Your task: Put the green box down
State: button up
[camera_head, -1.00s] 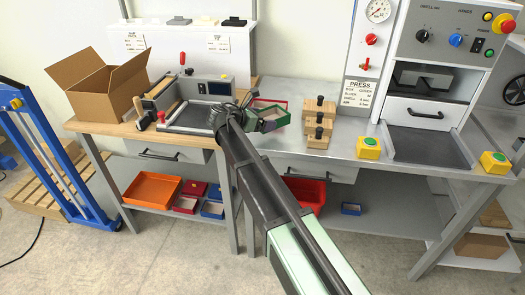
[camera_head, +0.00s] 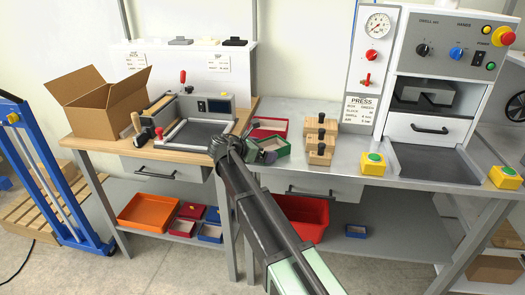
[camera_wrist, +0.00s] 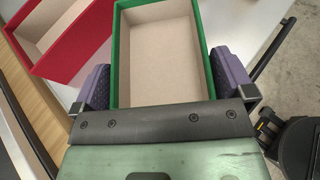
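The green box (camera_head: 278,150) is an open, shallow tray with a beige inside, at the left front of the steel bench top in the head view. In the wrist view the green box (camera_wrist: 165,55) lies between the two purple pads of my gripper (camera_wrist: 163,86), which press against its opposite side walls. In the head view my gripper (camera_head: 260,152) is partly hidden behind my own arm. I cannot tell whether the box's underside touches the bench.
A red box (camera_head: 268,124) stands just behind the green one, and shows at upper left in the wrist view (camera_wrist: 50,48). Wooden blocks (camera_head: 320,145) stand to the right. A tray station (camera_head: 200,132) is on the left. Steel top (camera_head: 345,172) is bare near the blocks.

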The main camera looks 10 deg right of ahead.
jog(key=shift+r+p, duration=0.3)
jog(key=p+v, duration=0.4)
jog(key=v, duration=0.7)
jog(key=s+d+f+m+g+y, duration=0.25)
jog(key=s+d+f+m, duration=0.2)
jog(key=s, duration=0.35)
jog(key=s+d+f+m+g+y, duration=0.2)
jog(key=s+d+f+m+y, duration=0.1)
jog(key=s+d+m, duration=0.35)
jog(key=s+f+m+g+y, duration=0.1)
jog(key=s+f+m+y, duration=0.2)
jog(key=s+m+y, duration=0.4)
jog(key=s+m, duration=0.4)
jog(key=s, duration=0.3)
jog(key=shift+m, duration=0.4)
jog(key=shift+w, duration=0.1)
jog(key=shift+c, duration=0.2)
